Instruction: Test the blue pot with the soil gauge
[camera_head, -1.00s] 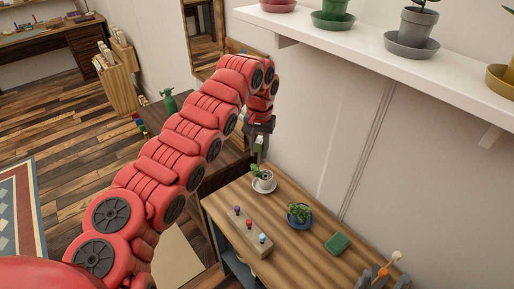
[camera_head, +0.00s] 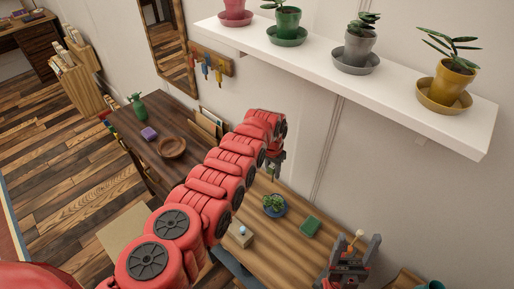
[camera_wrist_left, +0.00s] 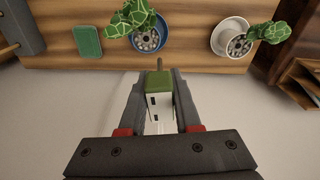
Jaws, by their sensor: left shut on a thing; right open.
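My left gripper (camera_wrist_left: 158,105) is shut on the soil gauge (camera_wrist_left: 158,92), a white body with a green top and a thin probe. In the head view the left gripper (camera_head: 276,158) holds the gauge (camera_head: 273,170) above the table, near the blue pot. The blue pot (camera_head: 281,211) holds a leafy green plant and stands on the wooden table; it also shows in the left wrist view (camera_wrist_left: 160,38). Gauge and pot appear apart.
A green block (camera_head: 310,226) lies right of the blue pot. A shelf (camera_head: 400,88) with several pots hangs above.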

